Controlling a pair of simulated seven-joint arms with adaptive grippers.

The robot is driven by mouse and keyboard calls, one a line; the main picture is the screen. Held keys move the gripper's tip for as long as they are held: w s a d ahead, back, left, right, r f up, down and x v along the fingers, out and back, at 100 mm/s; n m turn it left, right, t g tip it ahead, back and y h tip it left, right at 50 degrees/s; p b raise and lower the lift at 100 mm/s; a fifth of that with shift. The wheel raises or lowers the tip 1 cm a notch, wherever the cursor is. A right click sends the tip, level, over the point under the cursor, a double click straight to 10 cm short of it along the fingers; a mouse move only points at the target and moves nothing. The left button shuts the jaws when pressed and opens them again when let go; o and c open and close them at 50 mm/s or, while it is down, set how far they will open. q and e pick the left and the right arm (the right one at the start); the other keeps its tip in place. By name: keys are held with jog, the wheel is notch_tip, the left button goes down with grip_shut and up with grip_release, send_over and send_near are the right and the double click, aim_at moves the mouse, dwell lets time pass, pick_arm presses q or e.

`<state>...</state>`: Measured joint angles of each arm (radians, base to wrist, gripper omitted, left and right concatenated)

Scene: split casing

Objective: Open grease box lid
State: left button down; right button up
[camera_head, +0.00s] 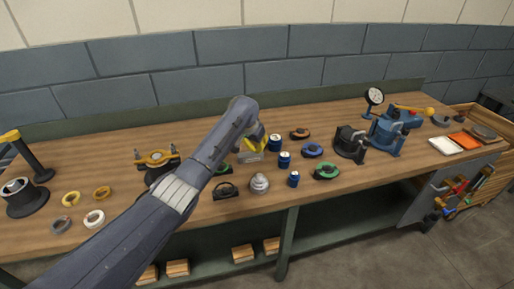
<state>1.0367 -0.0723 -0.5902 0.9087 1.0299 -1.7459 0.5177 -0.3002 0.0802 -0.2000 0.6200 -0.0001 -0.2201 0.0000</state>
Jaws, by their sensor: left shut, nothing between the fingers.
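My left arm reaches in from the lower left, over the middle of the workbench. My left gripper (260,138) is small and mostly hidden behind the arm's end; it is shut and empty. Just below it is a pale box with yellow on top (249,156), which looks like the grease box. The arm covers part of the box, so I cannot tell how its lid sits or whether the gripper touches it. My right gripper is not in view.
Blue cans (284,159), a silver domed part (260,184) and dark rings with coloured inserts (326,171) stand close by. Further right are a black clamp (350,143), a blue vise (389,136) and a dial gauge (374,96). Bare bench (230,214) lies along the front edge.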

aim_at(249, 154)
pick_arm(q)
jog(key=shift+r, duration=0.15)
jog(key=h, duration=0.1)
jog(key=a+r+h, duration=0.1)
jog(key=shift+s+r+t+h, duration=0.1)
jog(key=shift+r+t+h, duration=0.2)
jog(key=shift+t, duration=0.1)
jog(key=shift+s+a+r+n+t+h, duration=0.15)
jog(key=shift+a+r+t+h, duration=0.2)
jog(key=shift+h, duration=0.35)
jog(key=shift+a+r+n+t+h, duration=0.1)
jog(key=shift+a+r+n+h, duration=0.1)
jog(key=shift+a+r+h, duration=0.35)
jog(key=shift+s+a+r+n+t+h, duration=0.15)
jog(key=shift+a+r+t+h, duration=0.1)
jog(key=shift+h, duration=0.6)
jog(key=shift+w, duration=0.1)
jog(key=c, duration=2.2)
grip_release()
jog(key=c, duration=1.3)
grip_release()
jog(key=shift+f, duration=0.15)
jog(key=shift+c, duration=0.2)
